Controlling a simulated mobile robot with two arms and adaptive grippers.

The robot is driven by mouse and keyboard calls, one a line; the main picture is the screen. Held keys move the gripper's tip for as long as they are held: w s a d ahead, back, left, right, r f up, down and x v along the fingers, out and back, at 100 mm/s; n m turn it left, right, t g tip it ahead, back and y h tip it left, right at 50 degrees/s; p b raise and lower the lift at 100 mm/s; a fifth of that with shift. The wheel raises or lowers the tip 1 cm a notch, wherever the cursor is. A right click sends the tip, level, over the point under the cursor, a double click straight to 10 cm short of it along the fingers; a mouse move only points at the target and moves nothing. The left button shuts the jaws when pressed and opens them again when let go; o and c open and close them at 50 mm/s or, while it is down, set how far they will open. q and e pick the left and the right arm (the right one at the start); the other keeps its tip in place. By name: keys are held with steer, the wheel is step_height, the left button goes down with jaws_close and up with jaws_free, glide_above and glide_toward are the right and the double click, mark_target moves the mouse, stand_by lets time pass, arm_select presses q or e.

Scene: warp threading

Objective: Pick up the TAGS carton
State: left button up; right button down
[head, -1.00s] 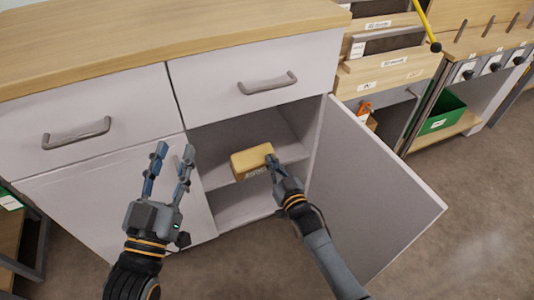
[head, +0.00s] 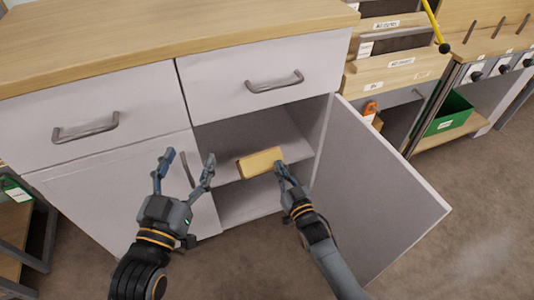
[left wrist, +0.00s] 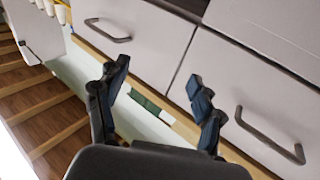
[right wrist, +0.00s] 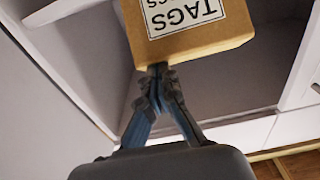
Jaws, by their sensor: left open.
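The TAGS carton (head: 261,162) is a small tan box at the mouth of the open cupboard, by the shelf edge. In the right wrist view the carton (right wrist: 190,32) shows a white label reading TAGS, upside down. My right gripper (head: 281,165) is at the carton's right end. In the right wrist view its fingers (right wrist: 160,72) are drawn together on the carton's near edge; the exact grip is partly hidden. My left gripper (head: 187,163) is open and empty in front of the closed left door; its spread fingers also show in the left wrist view (left wrist: 160,85).
The open cupboard door (head: 375,195) stands out to the right of my right arm. The shelf (head: 225,172) is otherwise bare where visible. Drawers with handles (head: 275,82) are above. A green bin (head: 450,112) stands at the far right.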

arm_select(q)
steer(key=shift+o, duration=1)
steer(key=w+d+f+m+g+h, duration=0.1)
steer(key=w+d+f+m+g, duration=0.4)
steer(key=w+d+f, duration=0.3)
steer(key=d+f+m, duration=0.1)
steer(key=d+f, duration=0.1)
steer(key=d, duration=0.1)
steer(key=shift+f+g, duration=0.25)
steer(key=shift+g, duration=0.15)
steer(key=m+g+y, duration=0.4)
steer(key=m+g, duration=0.1)
steer(key=m, duration=0.1)
glide_toward(263, 162)
steer(key=shift+x, duration=1.15)
arm_select(e)
steer(key=shift+f, duration=0.3)
arm_select(q)
steer(key=shift+s+a+f, duration=0.1)
steer(key=shift+a+f, duration=0.1)
steer(key=x, duration=1.2)
steer(key=shift+r, duration=0.2)
steer(key=c, duration=1.5)
arm_select(e)
steer(key=shift+r, duration=0.75)
